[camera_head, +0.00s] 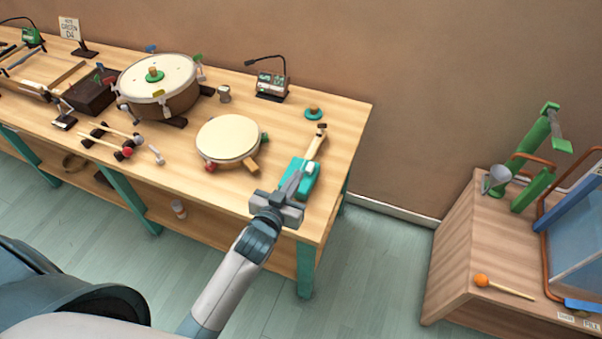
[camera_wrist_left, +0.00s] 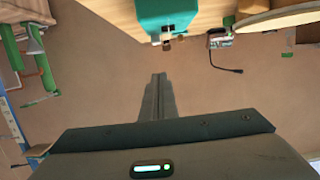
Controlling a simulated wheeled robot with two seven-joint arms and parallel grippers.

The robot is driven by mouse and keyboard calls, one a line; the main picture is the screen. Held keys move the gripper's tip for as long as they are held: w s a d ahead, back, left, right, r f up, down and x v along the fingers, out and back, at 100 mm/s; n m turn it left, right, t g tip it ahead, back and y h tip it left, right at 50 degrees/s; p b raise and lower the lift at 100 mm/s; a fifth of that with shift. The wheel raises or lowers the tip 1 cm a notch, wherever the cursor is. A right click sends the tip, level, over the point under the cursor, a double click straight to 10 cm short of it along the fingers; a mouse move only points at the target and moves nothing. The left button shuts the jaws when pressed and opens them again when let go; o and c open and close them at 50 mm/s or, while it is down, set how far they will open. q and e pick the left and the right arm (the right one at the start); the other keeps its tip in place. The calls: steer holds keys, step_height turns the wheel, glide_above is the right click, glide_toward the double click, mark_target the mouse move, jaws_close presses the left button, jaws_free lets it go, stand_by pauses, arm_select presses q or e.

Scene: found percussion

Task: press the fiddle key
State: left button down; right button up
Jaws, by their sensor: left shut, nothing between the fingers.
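A teal block with a slim wooden neck, which looks like the fiddle key (camera_head: 304,172), lies near the right end of the wooden table. Its neck points to the back, with a small dark part at its far end. My left gripper (camera_head: 293,183) is shut and empty. In the head view its fingers overlap the left side of the teal block; I cannot tell whether they touch it. In the left wrist view the shut fingers (camera_wrist_left: 159,82) point towards the teal block (camera_wrist_left: 168,14), with a gap between them in the picture. My right gripper is not seen.
A round pale drum pad (camera_head: 228,138) stands left of the fiddle, and a large drum (camera_head: 158,84) stands further left. A green knob (camera_head: 313,113) and a small lamp device (camera_head: 272,84) are behind. A separate wooden stand (camera_head: 465,245) is at the right, across a floor gap.

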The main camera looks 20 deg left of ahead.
arm_select(q)
steer(key=shift+v, duration=0.9)
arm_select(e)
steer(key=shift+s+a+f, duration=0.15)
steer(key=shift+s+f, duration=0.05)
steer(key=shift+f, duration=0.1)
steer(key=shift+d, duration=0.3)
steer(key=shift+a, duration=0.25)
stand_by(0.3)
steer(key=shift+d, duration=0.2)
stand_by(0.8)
